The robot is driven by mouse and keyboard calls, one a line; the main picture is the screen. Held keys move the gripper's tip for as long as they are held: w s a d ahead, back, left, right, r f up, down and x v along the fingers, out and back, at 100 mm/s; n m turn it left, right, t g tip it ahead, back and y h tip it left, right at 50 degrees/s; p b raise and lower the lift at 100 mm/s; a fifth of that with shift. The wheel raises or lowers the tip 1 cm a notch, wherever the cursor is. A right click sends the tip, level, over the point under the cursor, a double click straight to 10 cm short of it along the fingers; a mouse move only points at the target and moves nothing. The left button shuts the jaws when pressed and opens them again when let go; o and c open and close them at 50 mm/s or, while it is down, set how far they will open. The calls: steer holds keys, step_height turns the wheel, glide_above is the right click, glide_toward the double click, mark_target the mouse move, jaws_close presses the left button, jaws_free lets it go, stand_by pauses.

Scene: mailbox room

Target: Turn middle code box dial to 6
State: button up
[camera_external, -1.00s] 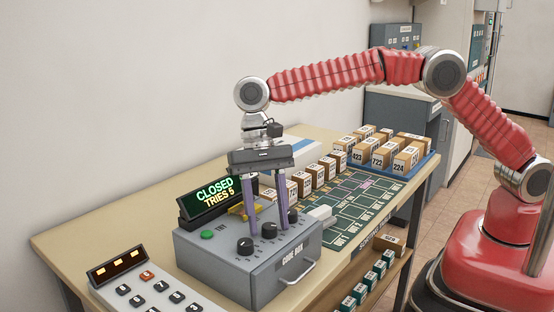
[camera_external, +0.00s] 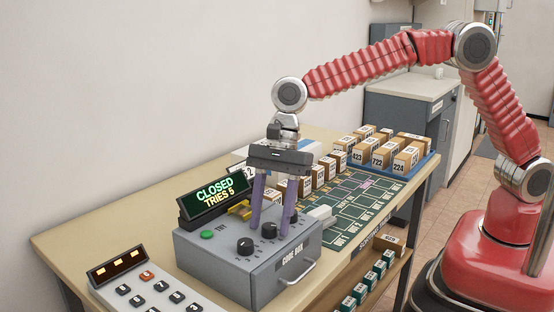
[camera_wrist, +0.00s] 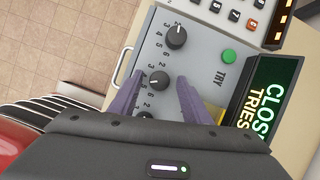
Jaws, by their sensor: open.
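The grey code box (camera_external: 240,270) stands on the table with a row of black dials on top. The middle dial (camera_external: 268,230) sits between the fingers of my gripper (camera_external: 270,228). In the wrist view my gripper (camera_wrist: 158,88) is open, with a purple finger on each side of the middle dial (camera_wrist: 158,80). I cannot tell whether the fingers touch it. Its white mark points roughly left in the wrist view; the number there is too small to read surely. The left dial (camera_external: 244,246) is clear, while the right dial (camera_external: 293,215) is partly hidden by a finger.
A display (camera_external: 214,192) behind the box reads "CLOSED TRIES 5". A green TRY button (camera_external: 207,234) is on the box top. A keypad (camera_external: 150,290) stands at the near left. Numbered parcels (camera_external: 383,155) and a green sorting mat (camera_external: 350,200) lie to the right.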

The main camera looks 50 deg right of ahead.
steer(key=shift+s+m+t, duration=0.15)
steer(key=shift+m+t, duration=0.35)
steer(key=shift+m, duration=0.7)
steer(key=shift+d+r, duration=0.1)
steer(key=shift+r, duration=0.2)
steer(key=v, duration=1.3)
steer(key=s+d+f+n+t+h, duration=0.1)
steer(key=s+d+f+n, duration=0.1)
steer(key=d+n, duration=0.7)
steer(key=s+d+f+n+t+h, duration=0.1)
steer(key=s+d+f+n, duration=0.1)
steer(key=d+n, duration=0.7)
steer(key=s+d, duration=0.1)
steer(key=d, duration=0.6)
steer(key=shift+f, duration=0.4)
steer(key=shift+a, duration=0.1)
